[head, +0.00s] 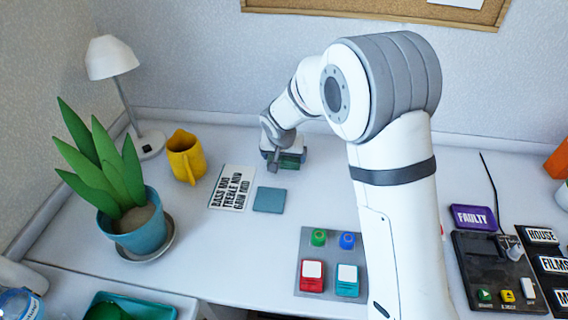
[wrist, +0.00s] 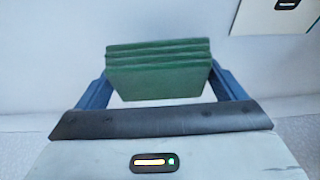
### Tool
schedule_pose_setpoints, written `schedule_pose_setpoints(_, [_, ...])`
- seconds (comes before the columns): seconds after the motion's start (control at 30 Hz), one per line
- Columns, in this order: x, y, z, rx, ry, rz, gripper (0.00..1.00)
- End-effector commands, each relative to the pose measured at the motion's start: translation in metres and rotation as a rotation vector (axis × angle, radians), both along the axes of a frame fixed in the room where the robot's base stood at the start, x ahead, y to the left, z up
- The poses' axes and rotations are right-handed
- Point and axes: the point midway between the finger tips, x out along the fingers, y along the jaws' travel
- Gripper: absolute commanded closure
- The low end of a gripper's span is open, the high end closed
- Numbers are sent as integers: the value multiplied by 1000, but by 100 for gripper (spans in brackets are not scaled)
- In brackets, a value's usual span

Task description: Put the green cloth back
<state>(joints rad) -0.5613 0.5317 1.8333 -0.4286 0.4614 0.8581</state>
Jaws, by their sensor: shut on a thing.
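My gripper (head: 284,152) is at the far middle of the white desk, low over or at its surface. In the wrist view my gripper (wrist: 160,82) is shut on a folded green cloth (wrist: 160,68), with a blue finger on each side of it. The cloth shows several stacked layers. In the head view only a dark green part of the cloth (head: 289,163) shows below my gripper. I cannot tell whether the cloth touches the desk.
A flat teal square (head: 269,200) and a printed card (head: 231,188) lie in front of my gripper. A yellow mug (head: 186,157), potted plant (head: 141,232) and lamp (head: 110,60) stand left. A teal tray (head: 165,308) holding something green is front left. A button panel (head: 318,254) lies in front.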

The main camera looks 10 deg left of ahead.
Motion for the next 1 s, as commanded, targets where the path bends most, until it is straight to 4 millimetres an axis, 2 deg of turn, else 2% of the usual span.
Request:
schedule_pose_setpoints(0.03, [-1,-1,-10,-4,4,1,34])
schedule_pose_setpoints(0.17, [-1,-1,-28,-4,4,2,34])
schedule_pose_setpoints(0.57, [0,-1,-33,-1,1,0,34])
schedule_pose_setpoints(0.6, [0,-1,-32,-1,1,0,7])
schedule_pose_setpoints(0.7, [0,-1,-31,-1,1,0,0])
schedule_pose_setpoints(1.0, [0,-1,-27,-1,1,-1,0])
